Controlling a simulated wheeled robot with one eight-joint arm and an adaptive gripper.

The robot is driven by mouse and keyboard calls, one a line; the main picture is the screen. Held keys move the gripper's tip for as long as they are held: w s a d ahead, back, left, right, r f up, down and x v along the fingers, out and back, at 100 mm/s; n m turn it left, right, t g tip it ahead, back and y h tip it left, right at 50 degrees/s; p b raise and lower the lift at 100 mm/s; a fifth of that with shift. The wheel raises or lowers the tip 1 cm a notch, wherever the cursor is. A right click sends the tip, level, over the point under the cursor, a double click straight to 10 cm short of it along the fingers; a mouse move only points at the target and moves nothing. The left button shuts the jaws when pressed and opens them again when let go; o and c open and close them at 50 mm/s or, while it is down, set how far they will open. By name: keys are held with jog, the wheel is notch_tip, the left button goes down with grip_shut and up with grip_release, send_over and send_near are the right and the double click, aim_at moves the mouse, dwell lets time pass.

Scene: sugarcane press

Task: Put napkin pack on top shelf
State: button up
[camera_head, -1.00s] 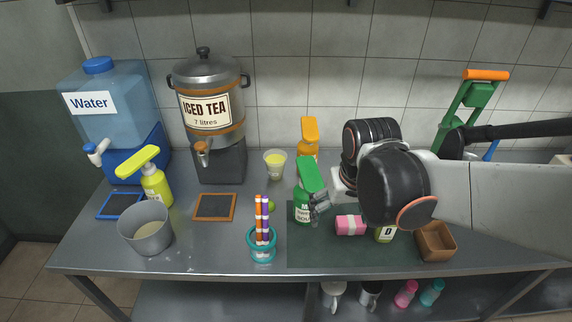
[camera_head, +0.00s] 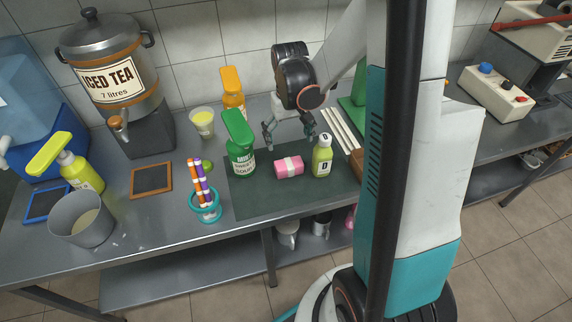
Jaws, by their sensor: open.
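The napkin pack is probably the pink bundle with a pale band (camera_head: 288,166), lying on the dark green mat (camera_head: 256,198) on the metal table. My gripper (camera_head: 290,142) is open and points down behind the pink bundle, with its fingers spread and nothing between them. A gap shows between the fingertips and the bundle in the picture; their height above the table is hard to tell. No top shelf is in view now.
An orange bottle (camera_head: 233,92) stands behind. A teal holder with striped sticks (camera_head: 204,207) is at the front. The mat's front is clear.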

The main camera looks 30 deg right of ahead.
jog(key=b, duration=0.2)
send_over(289, 163)
jog(key=f, duration=0.5)
jog(key=shift+w+d+f, duration=0.1)
jog(key=shift+w+f, duration=0.1)
jog(key=shift+w, duration=0.15)
jog(key=shift+s+f+b, duration=0.15)
jog(key=shift+f+b, duration=0.5)
jog(key=shift+f, duration=1.05)
jog(key=shift+s+f+b, duration=0.1)
jog(key=shift+f+b, duration=0.55)
jog(key=shift+f, duration=1)
jog(key=c, duration=1)
jog(key=shift+r, duration=0.1)
